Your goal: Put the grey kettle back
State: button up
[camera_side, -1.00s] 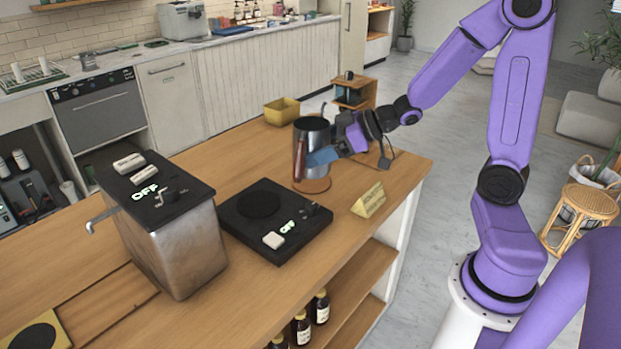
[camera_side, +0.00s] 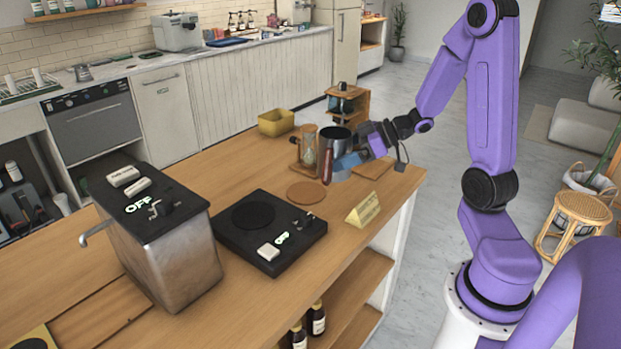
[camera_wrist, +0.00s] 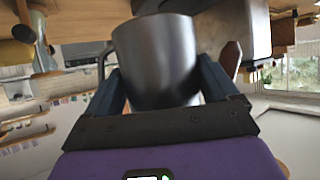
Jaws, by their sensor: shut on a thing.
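The grey kettle (camera_side: 337,138) is a metal jug with a red-brown handle (camera_side: 327,168). My gripper (camera_side: 347,163) is shut on it, with the blue fingers on its lower body. In the wrist view the kettle (camera_wrist: 158,62) sits between my two fingers, its handle (camera_wrist: 231,58) to the right. The kettle is beyond the round brown coaster (camera_side: 306,193), which lies bare on the counter. A flat square wooden board (camera_side: 373,169) lies just right of the kettle.
A black hot plate (camera_side: 268,232) and a metal box reading OFF (camera_side: 165,240) stand nearer. A yellow sign (camera_side: 362,210) is at the right edge. A yellow bin (camera_side: 276,123) and small wooden shelf (camera_side: 347,103) are behind.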

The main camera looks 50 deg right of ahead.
jog(key=shift+w+d+f, duration=0.55)
jog(key=shift+w+f, duration=1)
jog(key=shift+w, duration=0.45)
jog(key=shift+w+d+f, duration=0.6)
jog(key=shift+w+f, duration=0.95)
jog(key=shift+w, duration=0.4)
jog(key=shift+w+d+f, duration=0.55)
jog(key=shift+w+f, duration=1)
jog(key=shift+w, duration=0.45)
jog(key=shift+f, duration=1.45)
jog(key=shift+f, duration=0.1)
jog(key=o, duration=1.3)
jog(key=shift+f, duration=0.1)
jog(key=shift+o, duration=0.2)
jog(key=shift+r, duration=0.2)
jog(key=v, duration=1.2)
